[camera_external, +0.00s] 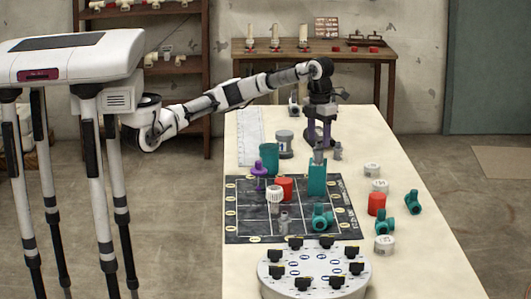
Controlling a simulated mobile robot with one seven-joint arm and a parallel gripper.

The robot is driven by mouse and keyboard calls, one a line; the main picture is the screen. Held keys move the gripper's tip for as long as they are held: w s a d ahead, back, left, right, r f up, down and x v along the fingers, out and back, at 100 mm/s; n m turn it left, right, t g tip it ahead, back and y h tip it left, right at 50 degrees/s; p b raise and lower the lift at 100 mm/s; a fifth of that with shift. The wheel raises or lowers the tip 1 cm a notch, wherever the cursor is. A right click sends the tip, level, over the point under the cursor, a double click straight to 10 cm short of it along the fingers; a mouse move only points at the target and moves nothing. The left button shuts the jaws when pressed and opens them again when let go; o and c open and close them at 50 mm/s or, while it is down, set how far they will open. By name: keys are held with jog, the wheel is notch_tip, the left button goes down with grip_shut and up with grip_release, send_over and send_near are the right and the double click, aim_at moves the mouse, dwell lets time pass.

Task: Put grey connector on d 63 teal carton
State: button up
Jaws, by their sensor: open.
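A teal upright block (317,181), which looks like the teal carton, stands on the dark gridded mat (258,229); no "d 63" mark is readable. A small grey part (319,156), which looks like the grey connector, appears upright on top of the carton. My gripper (320,142), with purple fingers, points down just above and behind it in the picture. It is open, and I see nothing held in it. Whether the fingers touch the grey part cannot be told.
Left of the carton are a teal cylinder (269,157), purple part (259,176), red cap (284,187) and white cap (275,197). Teal fittings (322,218) and a red cylinder (376,204) sit nearby. A round white rack (314,271) stands in front. The table's right front is clear.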

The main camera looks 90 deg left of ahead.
aim_at(319, 143)
notch_tip(319, 143, up, 7)
jog(key=shift+p, duration=0.3)
